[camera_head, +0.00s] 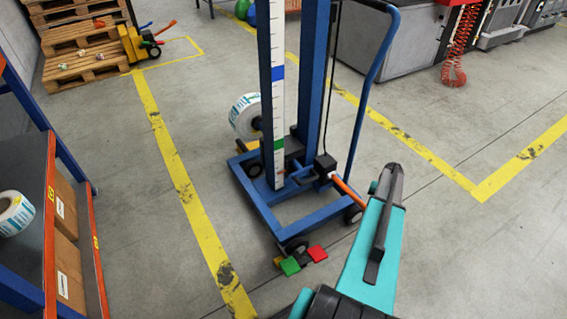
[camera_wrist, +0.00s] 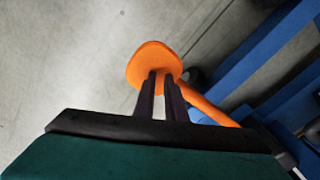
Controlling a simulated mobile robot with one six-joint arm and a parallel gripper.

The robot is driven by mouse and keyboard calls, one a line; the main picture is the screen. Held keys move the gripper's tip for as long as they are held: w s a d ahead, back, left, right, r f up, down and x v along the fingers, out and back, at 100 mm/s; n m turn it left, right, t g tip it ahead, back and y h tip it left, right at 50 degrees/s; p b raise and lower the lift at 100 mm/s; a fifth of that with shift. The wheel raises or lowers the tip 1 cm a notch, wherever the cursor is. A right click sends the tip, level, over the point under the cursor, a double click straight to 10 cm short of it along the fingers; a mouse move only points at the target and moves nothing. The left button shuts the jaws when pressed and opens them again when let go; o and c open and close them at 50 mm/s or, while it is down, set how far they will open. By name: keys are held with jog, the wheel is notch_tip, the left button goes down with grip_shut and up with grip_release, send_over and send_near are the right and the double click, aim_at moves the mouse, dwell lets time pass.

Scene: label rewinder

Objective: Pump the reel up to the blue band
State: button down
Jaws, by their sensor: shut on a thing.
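The reel (camera_head: 245,116), white with a printed label, sits on the left of a blue lift cart (camera_head: 262,210), low on the mast. The white scale strip (camera_head: 278,110) on the mast carries a blue band (camera_head: 278,73) high up and a green band (camera_head: 279,144) lower down. The reel is well below the blue band. An orange pump lever (camera_head: 347,190) slants down to the right from the cart's base. Its wide orange end shows in the wrist view (camera_wrist: 152,60). My gripper (camera_wrist: 158,78) is shut on the lever near that end; my arm hides the fingers in the head view.
Green (camera_head: 289,266) and red (camera_head: 317,254) pedals stick out at the cart's front wheel. A shelf (camera_head: 48,230) with boxes and another roll stands at the left. Pallets (camera_head: 83,55) are at the back left. The floor right of the cart is clear.

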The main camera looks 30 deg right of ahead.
notch_tip(320, 180, down, 7)
jog(key=b, duration=0.2)
notch_tip(320, 180, up, 16)
jog(key=p, duration=0.8)
jog(key=shift+w, duration=0.2)
notch_tip(320, 180, down, 16)
jog(key=b, duration=0.6)
jog(key=shift+w+f+b, duration=0.15)
jog(key=shift+b, duration=0.15)
jog(key=shift+d+r+p, duration=0.1)
jog(key=shift+r+p, duration=0.3)
jog(key=shift+r, duration=0.2)
notch_tip(320, 180, up, 15)
jog(key=p, duration=0.7)
jog(key=shift+s, duration=0.2)
